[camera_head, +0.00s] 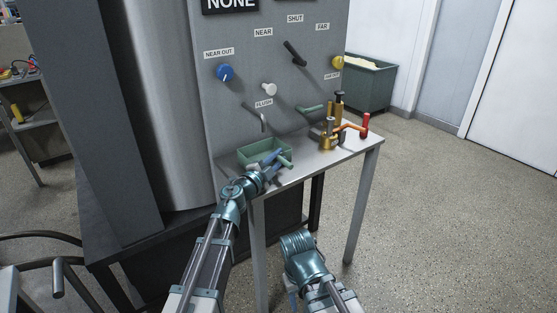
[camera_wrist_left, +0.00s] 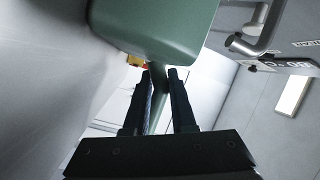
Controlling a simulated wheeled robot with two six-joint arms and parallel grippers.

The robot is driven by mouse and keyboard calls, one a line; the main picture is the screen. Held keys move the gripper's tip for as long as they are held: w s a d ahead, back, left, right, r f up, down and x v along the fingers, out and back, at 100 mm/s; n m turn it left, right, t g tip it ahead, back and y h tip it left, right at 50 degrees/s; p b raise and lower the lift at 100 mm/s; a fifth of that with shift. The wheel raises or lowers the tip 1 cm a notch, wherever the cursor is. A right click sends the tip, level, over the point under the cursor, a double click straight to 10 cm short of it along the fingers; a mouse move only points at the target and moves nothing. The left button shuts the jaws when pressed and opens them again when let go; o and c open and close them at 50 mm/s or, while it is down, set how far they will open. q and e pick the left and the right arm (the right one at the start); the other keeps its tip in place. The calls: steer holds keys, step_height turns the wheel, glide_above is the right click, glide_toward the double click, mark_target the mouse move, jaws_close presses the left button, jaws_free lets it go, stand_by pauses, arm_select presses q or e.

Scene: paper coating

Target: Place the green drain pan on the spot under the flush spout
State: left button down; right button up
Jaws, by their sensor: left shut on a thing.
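The green drain pan (camera_head: 250,158) is a shallow rectangular tray with a bar handle, at the left end of the small metal table (camera_head: 330,156). It is close to the grey panel, below and near the bent flush spout (camera_head: 263,123). My left gripper (camera_head: 277,162) is shut on the pan's handle. In the left wrist view the handle runs between the two fingers (camera_wrist_left: 162,75), with the pan's body (camera_wrist_left: 155,30) beyond them and the spout (camera_wrist_left: 255,35) at upper right. I cannot tell whether the pan touches the table. My right gripper's jaws do not show.
A brass and orange tool with a red handle (camera_head: 365,123) stands on the table's right half. Several knobs and levers stick out of the panel, including a blue knob (camera_head: 224,72). A dark green bin (camera_head: 370,82) stands behind on the floor. Open floor lies to the right.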

arm_select(q)
steer(key=c, duration=0.7)
jaws_free()
steer(key=shift+c, duration=0.2)
steer(key=shift+s+a+r+p, duration=0.1)
steer(key=shift+r+p, duration=0.05)
steer(key=shift+p, duration=0.15)
steer(key=v, duration=1.1)
steer(key=shift+s+a+b, duration=0.15)
steer(key=shift+s+b, duration=0.15)
steer(key=shift+s, duration=0.05)
steer(key=a+r+n+y+p, duration=0.7)
steer(key=a+n+y+p, duration=0.1)
steer(key=n+y+p, duration=0.45)
steer(key=s+d+f+g+p, duration=0.1)
steer(key=s+d+g+p, duration=0.2)
steer(key=s, duration=0.5)
steer(key=s+d+f+n+g+h+p, duration=0.1)
steer(key=s+d+f+g+p, duration=0.1)
steer(key=s+g+p, duration=0.3)
steer(key=s+d+f+n+g+p, duration=0.1)
steer(key=s+d+g+p, duration=0.3)
steer(key=s+g, duration=0.3)
steer(key=s, duration=0.4)
steer(key=shift+f+g+p, duration=0.3)
steer(key=shift+f+g, duration=0.05)
steer(key=shift+g, duration=0.05)
